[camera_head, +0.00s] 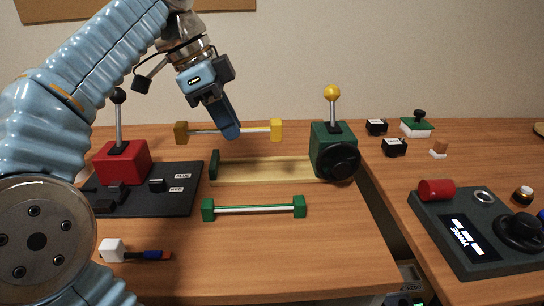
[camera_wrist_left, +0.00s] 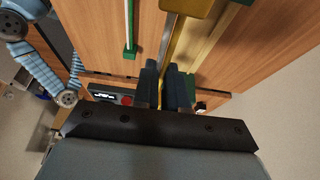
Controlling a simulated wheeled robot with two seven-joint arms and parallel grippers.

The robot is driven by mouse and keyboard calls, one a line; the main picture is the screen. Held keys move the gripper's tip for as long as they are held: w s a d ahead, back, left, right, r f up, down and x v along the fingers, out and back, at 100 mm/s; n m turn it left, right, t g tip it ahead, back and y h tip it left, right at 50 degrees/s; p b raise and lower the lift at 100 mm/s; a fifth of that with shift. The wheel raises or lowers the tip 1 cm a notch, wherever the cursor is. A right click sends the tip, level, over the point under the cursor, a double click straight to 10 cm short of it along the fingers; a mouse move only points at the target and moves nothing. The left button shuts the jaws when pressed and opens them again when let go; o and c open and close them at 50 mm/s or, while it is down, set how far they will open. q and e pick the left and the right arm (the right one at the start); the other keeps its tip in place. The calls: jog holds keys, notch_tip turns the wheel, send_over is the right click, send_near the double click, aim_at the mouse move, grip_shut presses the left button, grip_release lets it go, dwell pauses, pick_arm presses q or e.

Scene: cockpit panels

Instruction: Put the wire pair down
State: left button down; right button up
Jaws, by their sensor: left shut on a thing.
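The wire pair I take to be the thin bar with yellow end blocks (camera_head: 276,130). My left gripper (camera_head: 231,131) is shut on its middle and holds it roughly level, seemingly above the wooden slat behind the green-ended bar. In the left wrist view the yellow-ended bar (camera_wrist_left: 172,32) runs up from between the dark fingers of my left gripper (camera_wrist_left: 162,88). A similar bar with green end blocks (camera_head: 254,207) lies on the table, apart from the gripper. It also shows in the left wrist view (camera_wrist_left: 130,30). My right gripper is not in view.
A red box with a lever (camera_head: 122,162) stands left on a black panel (camera_head: 182,198). A green box with a yellow-knobbed lever (camera_head: 333,142) stands right of the slat (camera_head: 262,171). A white-tipped tool (camera_head: 135,251) lies front left.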

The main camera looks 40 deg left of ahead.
pick_arm(q)
send_near(271, 169)
jog(key=shift+s+d+r, duration=0.1)
jog(key=shift+s+d, duration=0.05)
jog(key=shift+d, duration=0.3)
jog(key=shift+s+d+r, duration=0.1)
jog(key=shift+s+d, duration=0.05)
jog(key=shift+d, duration=0.35)
jog(key=shift+w+f, duration=0.45)
jog(key=shift+f, duration=0.1)
jog(key=f, duration=0.2)
jog(key=w+f+b, duration=0.1)
jog(key=f, duration=0.1)
jog(key=shift+w, duration=0.15)
jog(key=shift+d+f, duration=0.1)
jog(key=shift+f, duration=0.15)
jog(key=shift+f, duration=0.15)
jog(key=c, duration=1.6)
grip_release()
jog(key=shift+o, duration=0.7)
